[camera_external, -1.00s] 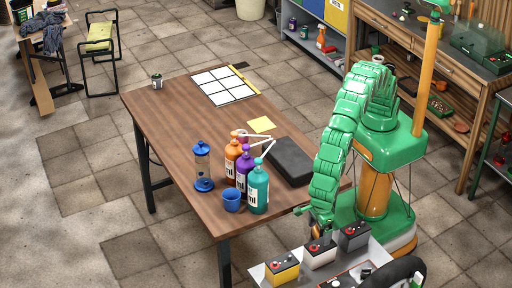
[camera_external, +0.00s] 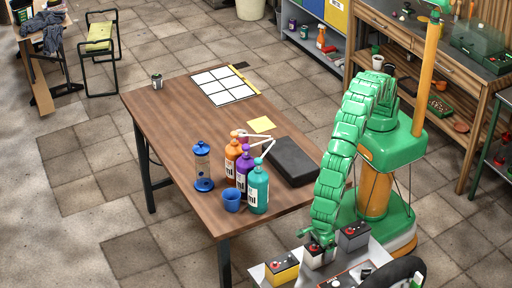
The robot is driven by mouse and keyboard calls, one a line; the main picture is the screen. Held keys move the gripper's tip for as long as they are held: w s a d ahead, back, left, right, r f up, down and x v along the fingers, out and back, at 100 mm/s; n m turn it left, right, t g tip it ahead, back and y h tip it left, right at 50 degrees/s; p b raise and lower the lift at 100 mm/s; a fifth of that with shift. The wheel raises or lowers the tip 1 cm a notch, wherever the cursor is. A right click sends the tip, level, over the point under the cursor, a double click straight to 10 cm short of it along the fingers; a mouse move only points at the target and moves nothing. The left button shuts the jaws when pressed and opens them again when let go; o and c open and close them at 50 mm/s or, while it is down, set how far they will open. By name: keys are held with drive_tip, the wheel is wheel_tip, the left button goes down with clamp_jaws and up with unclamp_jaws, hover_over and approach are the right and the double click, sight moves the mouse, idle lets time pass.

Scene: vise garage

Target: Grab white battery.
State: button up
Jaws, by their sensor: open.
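The white battery (camera_external: 316,260) has a dark top and stands in a light grey tray (camera_external: 379,254) at the bottom of the view, between a yellow battery and a dark grey one. My gripper (camera_external: 317,243) is open and points down at the top of the white battery, partly covering it. The fingers are small here, and I cannot tell whether they touch the battery.
The yellow battery (camera_external: 282,269) is close on the left and the dark grey battery (camera_external: 353,236) close on the right. A black tyre (camera_external: 395,272) is at the lower right. The wooden table (camera_external: 190,130) behind holds bottles, a blue cup (camera_external: 231,202) and a black case (camera_external: 291,162).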

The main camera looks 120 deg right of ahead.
drive_tip(key=shift+f, duration=0.35)
clamp_jaws()
idle(0.3)
drive_tip(key=shift+r, duration=0.1)
